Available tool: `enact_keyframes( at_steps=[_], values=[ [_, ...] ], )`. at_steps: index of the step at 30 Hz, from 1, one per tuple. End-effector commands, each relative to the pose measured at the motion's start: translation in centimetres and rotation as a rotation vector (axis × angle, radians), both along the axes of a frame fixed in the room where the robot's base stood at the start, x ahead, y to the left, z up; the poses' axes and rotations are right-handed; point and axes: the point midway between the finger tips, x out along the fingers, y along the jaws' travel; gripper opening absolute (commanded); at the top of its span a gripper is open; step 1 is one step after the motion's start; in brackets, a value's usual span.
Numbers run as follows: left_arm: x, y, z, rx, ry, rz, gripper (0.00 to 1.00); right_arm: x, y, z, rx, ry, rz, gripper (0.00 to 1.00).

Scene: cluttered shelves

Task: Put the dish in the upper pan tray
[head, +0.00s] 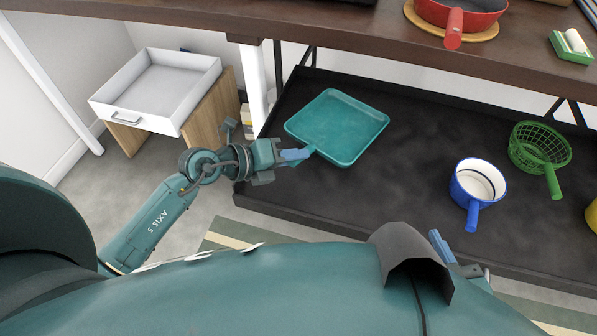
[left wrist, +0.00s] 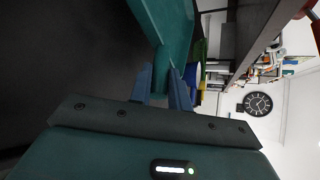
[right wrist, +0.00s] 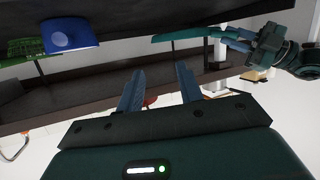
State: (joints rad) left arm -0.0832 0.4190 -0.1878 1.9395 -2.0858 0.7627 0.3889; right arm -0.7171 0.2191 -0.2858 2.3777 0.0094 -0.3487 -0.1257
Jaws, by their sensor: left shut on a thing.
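The dish is a square teal pan (head: 338,125) with a short handle, at the left end of the black tray (head: 420,150) in the head view. My left gripper (head: 303,154) is shut on its handle at the near left corner. The dish fills the upper middle of the left wrist view (left wrist: 167,30). It also shows edge-on in the right wrist view (right wrist: 185,32), where it appears raised off the tray. My right gripper (right wrist: 158,90) is open and empty; in the head view a dark part of my body mostly hides it.
On the black tray stand a blue pot (head: 465,185), a green basket strainer (head: 528,150) and a yellow item (head: 592,215) at the right edge. A brown shelf (head: 350,40) above holds a red pan (head: 460,12). A white drawer (head: 155,90) stands left. Mid-tray is clear.

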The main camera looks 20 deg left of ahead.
Motion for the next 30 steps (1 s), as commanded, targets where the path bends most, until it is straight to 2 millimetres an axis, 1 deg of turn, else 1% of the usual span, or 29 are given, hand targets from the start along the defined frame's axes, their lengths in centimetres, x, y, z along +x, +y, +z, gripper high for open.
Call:
enact_keyframes(
  at_steps=[1,5,9,12,17,23,24,27,30],
  values=[
    [0.1,0.0,-0.6,-0.004,-0.007,0.002,0.00,0.1,0.1,-0.3,-0.001,-0.020,0.002,0.36],
    [0.1,0.0,-1.6,-0.004,-0.008,0.002,0.00,0.3,0.1,-0.2,0.003,-0.058,0.004,0.36],
    [0.1,-0.1,-3.7,-0.004,-0.005,0.002,0.00,0.6,0.4,-0.4,0.007,-0.127,0.011,0.36],
    [0.1,-0.1,-4.7,-0.004,-0.008,0.002,0.00,0.7,0.5,-0.1,0.010,-0.171,0.018,0.36],
    [0.1,-0.1,-4.8,-0.003,-0.008,0.001,0.00,0.7,0.6,0.2,0.012,-0.188,0.019,0.36],
    [0.1,-0.1,-4.8,-0.004,-0.007,0.001,0.00,0.7,0.6,0.2,0.011,-0.187,0.019,0.36],
    [0.0,0.0,-5.2,-0.001,0.000,0.000,0.20,0.7,0.6,0.2,0.012,-0.189,0.019,0.36],
    [0.0,0.0,-5.1,-0.001,0.000,0.000,0.28,0.7,0.6,0.2,0.012,-0.189,0.019,0.36],
    [0.0,0.0,-5.1,-0.001,0.000,0.000,0.28,0.7,0.6,0.2,0.012,-0.188,0.019,0.36]
  ],
)
